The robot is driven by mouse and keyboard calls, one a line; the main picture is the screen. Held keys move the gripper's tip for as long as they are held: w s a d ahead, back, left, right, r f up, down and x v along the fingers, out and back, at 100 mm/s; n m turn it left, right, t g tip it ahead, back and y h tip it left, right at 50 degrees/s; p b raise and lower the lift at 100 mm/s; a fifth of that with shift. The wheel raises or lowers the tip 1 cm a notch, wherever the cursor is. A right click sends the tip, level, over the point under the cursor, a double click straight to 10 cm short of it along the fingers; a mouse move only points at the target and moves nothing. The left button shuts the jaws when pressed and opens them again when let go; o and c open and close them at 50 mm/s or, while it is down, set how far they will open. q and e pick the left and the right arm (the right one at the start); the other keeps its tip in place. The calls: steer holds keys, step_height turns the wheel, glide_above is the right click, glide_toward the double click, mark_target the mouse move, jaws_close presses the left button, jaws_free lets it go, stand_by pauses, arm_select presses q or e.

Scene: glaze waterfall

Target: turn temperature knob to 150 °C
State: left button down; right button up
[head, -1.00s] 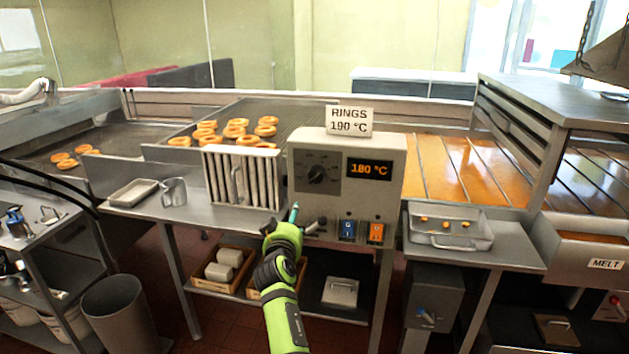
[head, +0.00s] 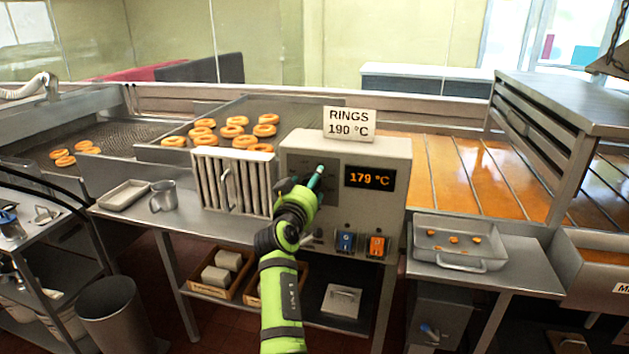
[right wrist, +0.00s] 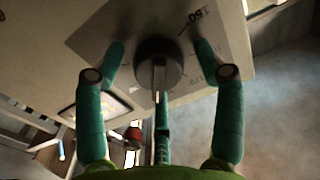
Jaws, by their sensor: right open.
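The temperature knob (right wrist: 158,65) is a dark round dial with a pale pointer bar, on a grey dial plate. In the right wrist view it lies between the teal fingers of my right gripper (right wrist: 160,75), which are open, with one finger on each side; I cannot tell whether any finger touches it. A "150°" mark (right wrist: 190,20) shows on the plate beyond the knob. In the head view my right gripper (head: 318,178) is at the control box (head: 345,212) and hides the knob. The orange display (head: 370,177) reads 179 °C. My left gripper is not in view.
A "RINGS 190 °C" sign (head: 349,123) stands on top of the box. A blue switch (head: 346,243) and an orange switch (head: 376,246) sit below the display. A slatted metal rack (head: 205,180) stands close to the left of the box. A metal tray (head: 455,255) is at right.

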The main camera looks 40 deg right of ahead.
steer(key=shift+a, duration=0.15)
steer(key=shift+s+r, duration=0.1)
steer(key=shift+r, duration=0.1)
steer(key=c, duration=1.2)
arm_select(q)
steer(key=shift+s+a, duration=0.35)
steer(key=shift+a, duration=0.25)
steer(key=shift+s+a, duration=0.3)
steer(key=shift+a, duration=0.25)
